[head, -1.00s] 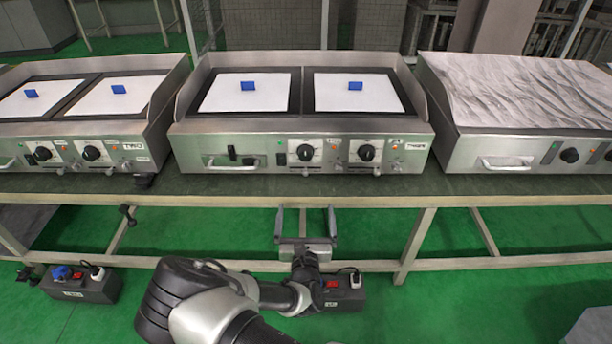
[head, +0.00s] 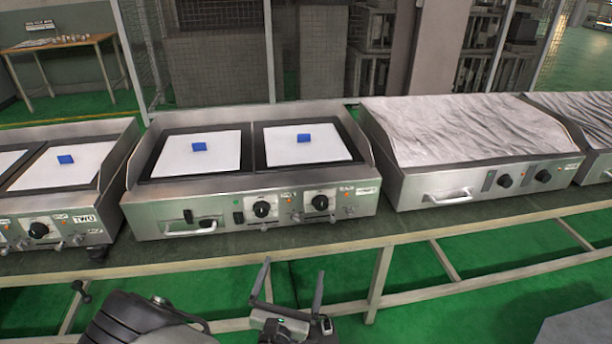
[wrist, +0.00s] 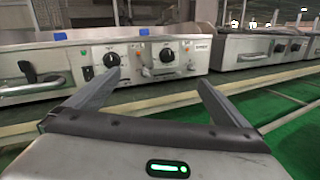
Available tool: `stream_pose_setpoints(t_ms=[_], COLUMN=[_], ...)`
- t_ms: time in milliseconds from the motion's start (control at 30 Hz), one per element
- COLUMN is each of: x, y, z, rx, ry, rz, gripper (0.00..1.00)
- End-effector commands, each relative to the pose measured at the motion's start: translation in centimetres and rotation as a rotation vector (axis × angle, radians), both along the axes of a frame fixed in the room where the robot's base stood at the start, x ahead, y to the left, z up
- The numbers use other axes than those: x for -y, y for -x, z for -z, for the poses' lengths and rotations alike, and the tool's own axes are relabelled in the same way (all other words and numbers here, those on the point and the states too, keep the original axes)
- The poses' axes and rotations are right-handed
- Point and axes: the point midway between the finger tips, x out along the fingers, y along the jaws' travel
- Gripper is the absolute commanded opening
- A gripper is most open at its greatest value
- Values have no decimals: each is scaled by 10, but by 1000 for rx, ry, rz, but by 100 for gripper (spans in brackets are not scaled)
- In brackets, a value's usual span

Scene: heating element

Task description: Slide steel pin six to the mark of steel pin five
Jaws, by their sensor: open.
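The middle heating unit (head: 215,222) is a steel box with two white plates on top, each holding a small blue block. Its front panel carries two black knobs, a handle at left and small steel pins (head: 297,217) along the lower part. Pins also show in the wrist view (wrist: 146,72). The pins are too small to read numbers or marks, so I cannot tell pin six from pin five. My gripper (head: 293,268) is open and empty, in front of and apart from the panel. In the wrist view its fingers (wrist: 158,78) point toward the panel.
A similar unit labelled TWO (head: 80,237) stands at left, and a unit with a wrinkled grey top (head: 470,140) at right. The bench's front rail (head: 450,232) runs near my gripper. Green floor is open below.

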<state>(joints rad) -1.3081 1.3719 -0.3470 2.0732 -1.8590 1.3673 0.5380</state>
Motion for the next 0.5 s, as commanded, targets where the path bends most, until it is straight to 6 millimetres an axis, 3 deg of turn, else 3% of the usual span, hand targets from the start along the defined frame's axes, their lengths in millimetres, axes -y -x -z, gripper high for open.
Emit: stream_pose_setpoints(t_ms=[33,100,233,400,500], x=[25,61,127,196,224], y=[-10,-13,-4,32,59], z=[-28,-57,-101,-142,-160], rx=[14,22,24,9,-5], ry=[-79,-176,-366,-643,-825], rz=[135,313,627,997,1186], gripper=[100,100,100,100,100])
